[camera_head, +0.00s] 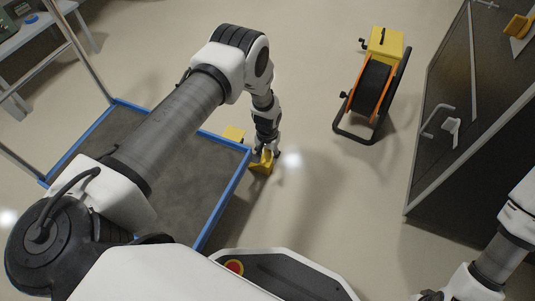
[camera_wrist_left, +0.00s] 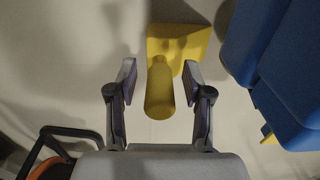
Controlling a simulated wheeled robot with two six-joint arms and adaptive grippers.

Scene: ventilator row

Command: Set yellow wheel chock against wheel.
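A yellow wheel chock (camera_head: 262,166) is on the floor beside the right corner of a blue-edged cart (camera_head: 228,201). My left gripper (camera_head: 266,153) is right above it, pointing down. In the left wrist view the chock (camera_wrist_left: 190,42) has a rounded yellow handle, which stands between the two fingers (camera_wrist_left: 159,75). The fingers are open, with a gap on each side of the handle. A second yellow piece (camera_head: 234,133) shows at the cart's far edge. No cart wheel can be made out clearly. My right gripper (camera_head: 430,295) is only partly in view at the bottom right.
The cart's blue side (camera_wrist_left: 252,45) is close on the right in the left wrist view. A cable reel (camera_head: 374,90) with a yellow box stands farther back. A dark cabinet (camera_head: 470,130) is at the right.

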